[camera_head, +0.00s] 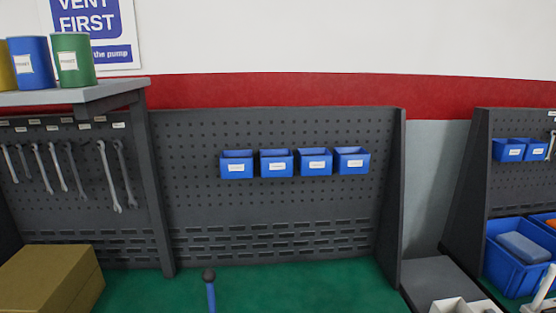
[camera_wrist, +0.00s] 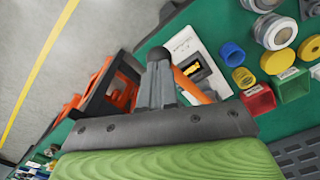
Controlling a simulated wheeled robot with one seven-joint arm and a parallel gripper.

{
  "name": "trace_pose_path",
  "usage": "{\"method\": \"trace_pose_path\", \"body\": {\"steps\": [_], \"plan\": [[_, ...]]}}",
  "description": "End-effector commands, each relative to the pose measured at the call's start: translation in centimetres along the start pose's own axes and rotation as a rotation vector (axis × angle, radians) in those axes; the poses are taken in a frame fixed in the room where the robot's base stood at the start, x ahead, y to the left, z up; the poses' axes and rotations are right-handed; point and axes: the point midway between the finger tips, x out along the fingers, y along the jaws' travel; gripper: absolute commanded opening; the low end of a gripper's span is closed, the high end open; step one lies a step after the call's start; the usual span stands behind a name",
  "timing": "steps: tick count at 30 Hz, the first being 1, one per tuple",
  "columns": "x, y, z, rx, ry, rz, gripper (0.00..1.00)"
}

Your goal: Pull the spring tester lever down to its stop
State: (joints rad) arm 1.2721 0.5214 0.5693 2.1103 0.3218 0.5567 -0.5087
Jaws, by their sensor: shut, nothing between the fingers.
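In the wrist view my gripper (camera_wrist: 158,56) is shut and empty, its grey fingers together above the green bench. An orange and dark frame (camera_wrist: 104,95) stands left of the fingers. A white unit with a small lit display (camera_wrist: 192,66) lies just beyond and right of them. An orange bar (camera_wrist: 192,86) runs beside the fingers and is partly hidden by them. In the head view a blue rod with a dark round knob (camera_head: 210,290) stands upright at the bottom edge, its foot cut off. I cannot tell which of these is the spring tester lever. My gripper is not in the head view.
A blue ring (camera_wrist: 232,54), a red bin (camera_wrist: 258,99), a green bin (camera_wrist: 292,86) and several round parts sit right of the gripper. A brown box (camera_head: 50,280) is at the left of the green bench (camera_head: 300,290). A pegboard (camera_head: 280,215) with blue bins stands behind.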

Motion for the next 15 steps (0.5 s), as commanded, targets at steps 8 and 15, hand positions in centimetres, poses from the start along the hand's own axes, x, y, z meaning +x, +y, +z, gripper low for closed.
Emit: {"method": "trace_pose_path", "body": {"steps": [8, 15], "plan": [[0.7, 0.1, 0.1, -0.001, 0.0, 0.0, 0.0], [1.4, 0.2, 0.3, 0.0, -0.001, 0.0, 0.0]]}}
